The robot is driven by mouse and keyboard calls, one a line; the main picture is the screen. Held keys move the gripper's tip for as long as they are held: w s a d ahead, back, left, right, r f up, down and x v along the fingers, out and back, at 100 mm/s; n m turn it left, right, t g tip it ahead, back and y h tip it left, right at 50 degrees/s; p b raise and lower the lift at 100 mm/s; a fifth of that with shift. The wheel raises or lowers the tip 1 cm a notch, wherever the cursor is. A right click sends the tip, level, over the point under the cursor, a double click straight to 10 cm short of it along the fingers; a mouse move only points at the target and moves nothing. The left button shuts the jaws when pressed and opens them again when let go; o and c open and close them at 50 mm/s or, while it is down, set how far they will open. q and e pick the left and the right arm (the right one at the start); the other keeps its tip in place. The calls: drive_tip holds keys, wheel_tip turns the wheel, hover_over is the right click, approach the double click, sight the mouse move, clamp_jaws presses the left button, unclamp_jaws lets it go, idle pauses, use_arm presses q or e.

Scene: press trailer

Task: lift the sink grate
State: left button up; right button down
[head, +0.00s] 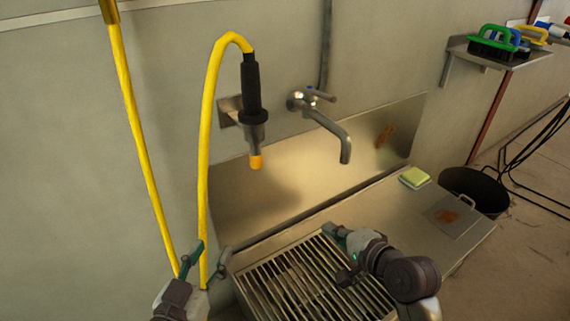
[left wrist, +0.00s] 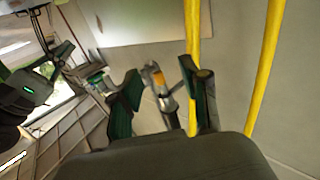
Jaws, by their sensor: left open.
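The sink grate (head: 285,272), a metal frame with parallel bars, lies in the counter at the bottom centre of the head view. Part of it also shows at the left of the left wrist view (left wrist: 70,138). My right gripper (head: 340,253) is over the grate's right part, with its fingers spread and nothing seen between them; its arm hides part of the grate. I cannot tell whether it touches the bars. My left gripper (head: 206,258) is open and empty beside the grate's left side. Its spread fingers also show in the left wrist view (left wrist: 158,90).
A yellow hose (head: 207,150) with a black spray nozzle (head: 251,90) hangs close to my left gripper. A faucet (head: 328,125) projects above the counter. A sponge (head: 414,178) and a metal lid (head: 455,215) are at the right. A shelf (head: 485,55) holds brushes.

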use_arm(q)
drive_tip(key=shift+s+a+f+g+y+p, duration=1.4)
drive_tip(key=shift+s+f+g, duration=2.4)
drive_tip(key=shift+f, duration=1.6)
drive_tip(key=w+d+r+t+h+b, duration=0.2)
drive_tip(key=w+r+t, duration=0.4)
drive_tip(key=r, duration=0.3)
drive_tip(key=shift+w+d+r+t+h+b, duration=0.3)
drive_tip(key=shift+w+t, duration=0.1)
drive_tip(key=shift+w, duration=0.3)
use_arm(e)
drive_tip(key=w+a+r+t, duration=0.1)
drive_tip(key=w+a+r, duration=0.1)
drive_tip(key=w+a, duration=0.3)
drive_tip(key=w+a+r+t+y, duration=0.1)
drive_tip(key=w+a+r, duration=0.2)
drive_tip(key=w, duration=0.8)
drive_tip(key=shift+a+r, duration=0.15)
drive_tip(key=shift+a, duration=1.25)
